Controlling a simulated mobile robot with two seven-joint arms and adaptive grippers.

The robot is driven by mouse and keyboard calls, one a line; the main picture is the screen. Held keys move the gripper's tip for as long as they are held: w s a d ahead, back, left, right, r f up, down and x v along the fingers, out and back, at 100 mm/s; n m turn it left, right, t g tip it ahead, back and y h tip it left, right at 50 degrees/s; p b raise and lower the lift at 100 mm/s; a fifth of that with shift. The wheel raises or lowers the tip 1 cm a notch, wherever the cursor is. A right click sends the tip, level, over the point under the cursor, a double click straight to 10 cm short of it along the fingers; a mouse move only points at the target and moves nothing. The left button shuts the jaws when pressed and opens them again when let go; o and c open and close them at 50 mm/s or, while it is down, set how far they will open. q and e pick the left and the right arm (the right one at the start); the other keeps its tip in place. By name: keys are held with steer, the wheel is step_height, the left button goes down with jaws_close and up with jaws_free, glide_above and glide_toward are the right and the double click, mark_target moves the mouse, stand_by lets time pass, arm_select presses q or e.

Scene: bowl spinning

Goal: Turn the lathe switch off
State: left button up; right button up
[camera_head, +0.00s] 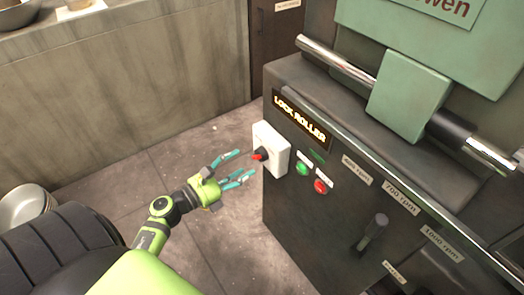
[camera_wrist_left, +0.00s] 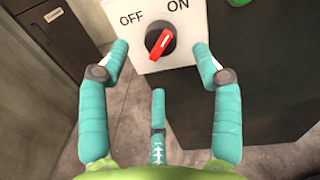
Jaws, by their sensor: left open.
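The lathe switch is a white box with a round black dial and a red pointer. In the head view the switch (camera_head: 270,148) is on the front left corner of the dark lathe (camera_head: 285,210). In the left wrist view the red pointer (camera_wrist_left: 159,43) tilts up and to the right, toward the printed ON, with OFF to the left. My left gripper (camera_head: 243,166) is open, its fingers pointing at the switch just short of it. In the left wrist view its teal fingers (camera_wrist_left: 160,75) stand either side of the dial, apart from it. My right gripper is not in view.
A green button (camera_head: 303,168) and a red button (camera_head: 320,186) are right of the switch. A dark lever (camera_head: 373,232) sticks out farther right. A metal roller (camera_head: 340,62) runs along the top. The floor left of the lathe is clear.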

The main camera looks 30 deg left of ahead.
mark_target(255, 157)
arm_select(q)
steer(key=x, duration=0.5)
steer(key=shift+w+d, duration=0.2)
steer(key=shift+w, duration=0.1)
steer(key=shift+r, duration=0.1)
steer(key=c, duration=1.2)
